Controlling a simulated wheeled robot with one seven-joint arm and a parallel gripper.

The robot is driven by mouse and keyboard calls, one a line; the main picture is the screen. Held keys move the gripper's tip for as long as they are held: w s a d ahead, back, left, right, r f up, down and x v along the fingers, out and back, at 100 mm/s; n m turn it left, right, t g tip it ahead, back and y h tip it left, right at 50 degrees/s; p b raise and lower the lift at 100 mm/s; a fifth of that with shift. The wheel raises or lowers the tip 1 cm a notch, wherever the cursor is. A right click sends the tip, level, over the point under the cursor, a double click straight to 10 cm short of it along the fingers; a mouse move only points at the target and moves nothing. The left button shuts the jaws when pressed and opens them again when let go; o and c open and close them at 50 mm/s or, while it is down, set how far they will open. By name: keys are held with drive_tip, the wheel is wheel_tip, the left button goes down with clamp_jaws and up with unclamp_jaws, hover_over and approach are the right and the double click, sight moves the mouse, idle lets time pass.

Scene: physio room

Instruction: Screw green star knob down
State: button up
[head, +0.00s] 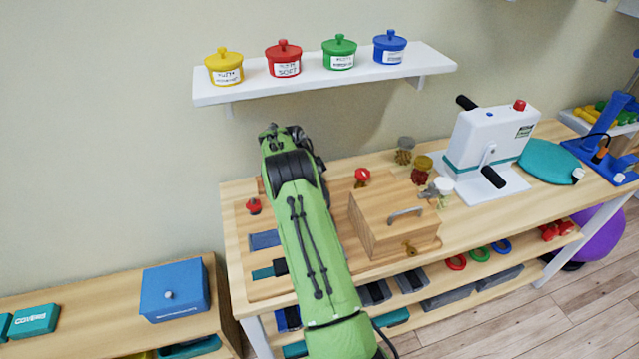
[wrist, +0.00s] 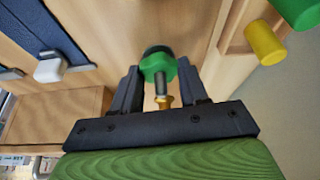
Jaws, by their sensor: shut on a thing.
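The green star knob (wrist: 157,67) is in the middle of the wrist view, on a dark threaded stem above a small brass piece (wrist: 162,101). My gripper (wrist: 160,85) is shut on the knob, with one dark finger on each side. The wooden board surface fills the space beyond it. In the head view my green arm hides the knob and the fingers.
A wooden box (head: 378,222) with a grey handle stands right of my arm on the table. Red knobs (head: 254,206) sit on the board. A white crank machine (head: 490,150) stands further right. A shelf (head: 320,84) with coloured pots is above. A yellow cylinder (wrist: 264,42) is near the gripper.

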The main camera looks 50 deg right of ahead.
drive_tip(key=m, duration=0.2)
drive_tip(key=m+g+p, duration=0.1)
drive_tip(key=m, duration=0.1)
drive_tip(key=shift+w+d+r+y, duration=0.15)
drive_tip(key=shift+y, duration=0.15)
drive_tip(key=shift+m+g+y, duration=0.3)
drive_tip(key=shift+m+g, duration=0.1)
drive_tip(key=shift+m, duration=0.4)
drive_tip(key=shift+r, duration=0.1)
drive_tip(key=o, duration=0.8)
drive_tip(key=shift+o, duration=1.4)
